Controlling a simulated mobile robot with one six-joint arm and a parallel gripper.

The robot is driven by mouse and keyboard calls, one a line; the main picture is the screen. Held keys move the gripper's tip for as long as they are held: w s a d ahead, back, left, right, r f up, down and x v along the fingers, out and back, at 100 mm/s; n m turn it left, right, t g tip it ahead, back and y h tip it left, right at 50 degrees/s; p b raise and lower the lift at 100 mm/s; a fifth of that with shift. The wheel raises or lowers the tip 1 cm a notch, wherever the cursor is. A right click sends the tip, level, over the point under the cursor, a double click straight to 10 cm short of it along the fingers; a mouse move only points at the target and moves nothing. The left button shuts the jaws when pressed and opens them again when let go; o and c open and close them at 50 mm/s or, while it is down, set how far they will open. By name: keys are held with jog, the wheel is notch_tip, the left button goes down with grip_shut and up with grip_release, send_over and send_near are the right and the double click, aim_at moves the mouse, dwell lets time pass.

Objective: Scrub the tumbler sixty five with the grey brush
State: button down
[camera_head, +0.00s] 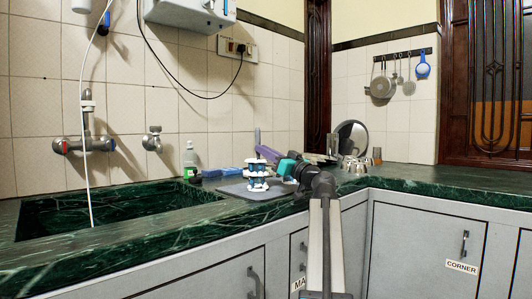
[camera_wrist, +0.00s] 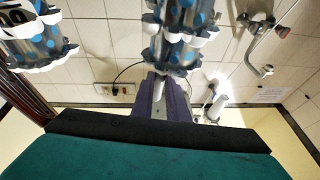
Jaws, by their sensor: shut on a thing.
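Silver things with blue spots and scalloped white edges, which look like tumblers, show in the wrist view: one at the upper left (camera_wrist: 38,45) with partly cut-off dark marks, and one in the middle (camera_wrist: 172,50). In the head view a blue-and-white stack (camera_head: 258,176) stands on a dark mat (camera_head: 240,191). My gripper (camera_wrist: 162,88) has purple fingers, shut on a pale rod-like piece at the foot of the middle spotted thing. In the head view my gripper (camera_head: 268,154) is just behind the stack. I cannot make out the grey brush or the number sixty five.
The green marble counter (camera_head: 440,181) has a sunken sink (camera_head: 110,208) at left, under the taps (camera_head: 84,145). Steel ware (camera_head: 350,140) stands in the corner. The right counter is clear.

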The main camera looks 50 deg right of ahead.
jog(key=shift+w, duration=0.5)
dwell(0.3)
jog(key=shift+a, duration=0.15)
jog(key=shift+w+a, duration=0.15)
jog(key=shift+a, duration=0.2)
dwell(0.4)
jog(key=shift+a, duration=0.15)
jog(key=shift+a, duration=0.25)
dwell(0.4)
jog(key=shift+s+a+r, duration=0.1)
jog(key=shift+s, duration=0.45)
